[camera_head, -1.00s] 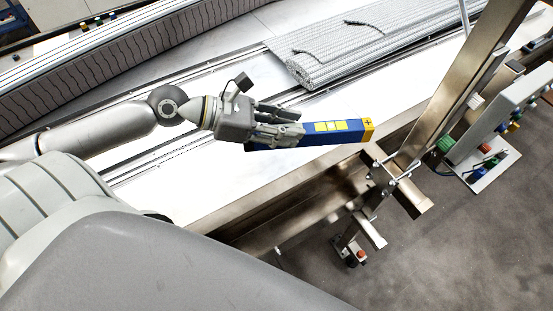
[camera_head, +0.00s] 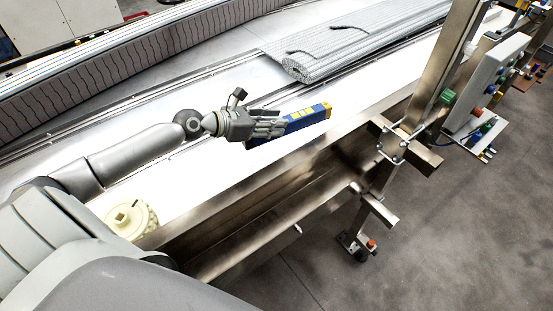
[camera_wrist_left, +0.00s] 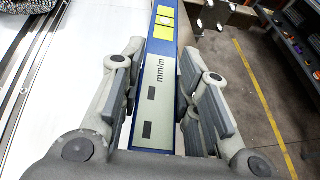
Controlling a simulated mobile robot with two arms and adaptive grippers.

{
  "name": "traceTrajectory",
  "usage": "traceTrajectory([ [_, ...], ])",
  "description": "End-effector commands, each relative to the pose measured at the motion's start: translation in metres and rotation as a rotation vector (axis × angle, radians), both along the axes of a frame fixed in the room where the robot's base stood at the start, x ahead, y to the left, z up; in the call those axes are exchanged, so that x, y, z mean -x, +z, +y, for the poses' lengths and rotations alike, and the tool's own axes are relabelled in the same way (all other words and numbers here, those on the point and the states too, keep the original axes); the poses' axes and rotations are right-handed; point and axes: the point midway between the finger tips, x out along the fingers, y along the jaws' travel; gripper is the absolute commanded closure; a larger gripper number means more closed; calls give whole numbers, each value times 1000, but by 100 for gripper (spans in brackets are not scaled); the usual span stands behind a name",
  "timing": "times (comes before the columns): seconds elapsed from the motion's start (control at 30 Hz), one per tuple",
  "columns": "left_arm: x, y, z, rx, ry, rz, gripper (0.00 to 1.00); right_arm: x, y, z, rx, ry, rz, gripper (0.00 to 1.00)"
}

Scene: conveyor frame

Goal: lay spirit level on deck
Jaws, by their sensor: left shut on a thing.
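The blue spirit level (camera_head: 306,118) with yellow patches is in my left gripper (camera_head: 268,128) in the head view. In the left wrist view the level (camera_wrist_left: 160,85) runs lengthwise between the fingers of the left gripper (camera_wrist_left: 160,95), showing a pale face marked "mm/m". The left gripper is shut on it. The level is over or on the white deck (camera_head: 200,185) near its front edge; I cannot tell whether it touches. My right gripper is not in view.
A rolled grey slatted belt (camera_head: 340,50) lies at the back of the deck. A cream sprocket (camera_head: 131,218) sits at the front left. A metal post (camera_head: 440,75) and control box (camera_head: 492,80) stand on the right. The middle deck is clear.

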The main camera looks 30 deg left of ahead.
Motion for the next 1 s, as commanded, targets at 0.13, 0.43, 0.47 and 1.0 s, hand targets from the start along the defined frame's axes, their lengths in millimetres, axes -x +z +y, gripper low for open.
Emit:
traceTrajectory([
  [0.13,-33,-48,35,-7,98,-2,100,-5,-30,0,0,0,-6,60],
  [0.43,-52,-90,58,-13,163,6,100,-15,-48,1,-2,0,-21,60],
  [0.47,-52,-96,58,-13,164,6,100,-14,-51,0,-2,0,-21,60],
  [1.0,-52,-169,58,-14,163,5,100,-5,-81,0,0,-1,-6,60],
])
